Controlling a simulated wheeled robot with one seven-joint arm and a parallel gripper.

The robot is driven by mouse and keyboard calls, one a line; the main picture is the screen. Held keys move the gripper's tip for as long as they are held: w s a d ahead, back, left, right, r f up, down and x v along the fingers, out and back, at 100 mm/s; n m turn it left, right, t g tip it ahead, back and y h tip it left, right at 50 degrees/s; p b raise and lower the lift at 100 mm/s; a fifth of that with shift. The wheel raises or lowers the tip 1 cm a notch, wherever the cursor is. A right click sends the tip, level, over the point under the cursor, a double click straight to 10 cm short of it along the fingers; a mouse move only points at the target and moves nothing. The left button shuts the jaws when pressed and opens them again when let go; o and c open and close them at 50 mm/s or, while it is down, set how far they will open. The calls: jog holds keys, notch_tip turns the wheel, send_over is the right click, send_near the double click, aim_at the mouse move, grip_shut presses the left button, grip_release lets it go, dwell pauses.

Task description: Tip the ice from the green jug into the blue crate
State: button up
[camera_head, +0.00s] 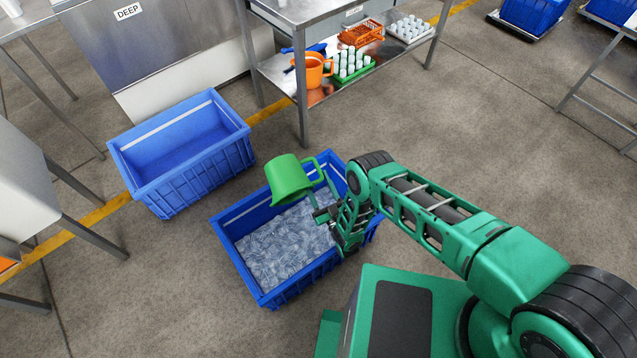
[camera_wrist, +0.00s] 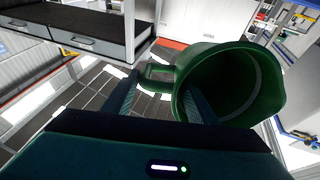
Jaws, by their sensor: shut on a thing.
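The green jug (camera_head: 287,179) hangs in the air over the blue crate that holds ice. My gripper (camera_head: 322,198) is shut on the jug's handle, to the right of its body. In the wrist view the jug (camera_wrist: 262,107) has its open mouth towards the camera, tilted, and its dark inside shows no ice that I can make out. The blue crate (camera_head: 262,292) under the jug holds a broad layer of clear ice pieces (camera_head: 285,245). My gripper's fingers (camera_wrist: 163,98) are on either side of the handle in the wrist view.
A second blue crate (camera_head: 184,157), empty, stands to the left. Behind is a steel table (camera_head: 275,68) whose lower shelf holds an orange jug (camera_head: 313,70) and racks of white items. Table legs stand at the left.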

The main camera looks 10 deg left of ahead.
jog(key=shift+w, duration=0.15)
jog(key=shift+w+a+g+h, duration=0.3)
jog(key=shift+g+h, duration=0.1)
jog(key=shift+h, duration=0.1)
jog(key=shift+w+a+r+g+h, duration=0.25)
jog(key=shift+w+a+g+h, duration=0.15)
jog(key=shift+g, duration=0.2)
jog(key=shift+w+a+r+g+h, duration=0.2)
jog(key=shift+w+g+h, duration=0.1)
jog(key=shift+g+h, duration=0.25)
jog(key=r+g+h, duration=0.1)
jog(key=w+a+r+g+h, duration=0.1)
jog(key=r, duration=0.1)
jog(key=w+r+g+h, duration=0.1)
jog(key=g, duration=0.1)
jog(key=shift+w+a+r, duration=0.15)
jog(key=shift+a+r, duration=0.1)
jog(key=shift+a, duration=0.1)
notch_tip(320, 180, up, 5)
jog(key=g+h, duration=0.7)
jog(key=g, duration=0.3)
send_over(307, 159)
jog(key=shift+s+d, duration=0.4)
jog(key=shift+s, duration=0.05)
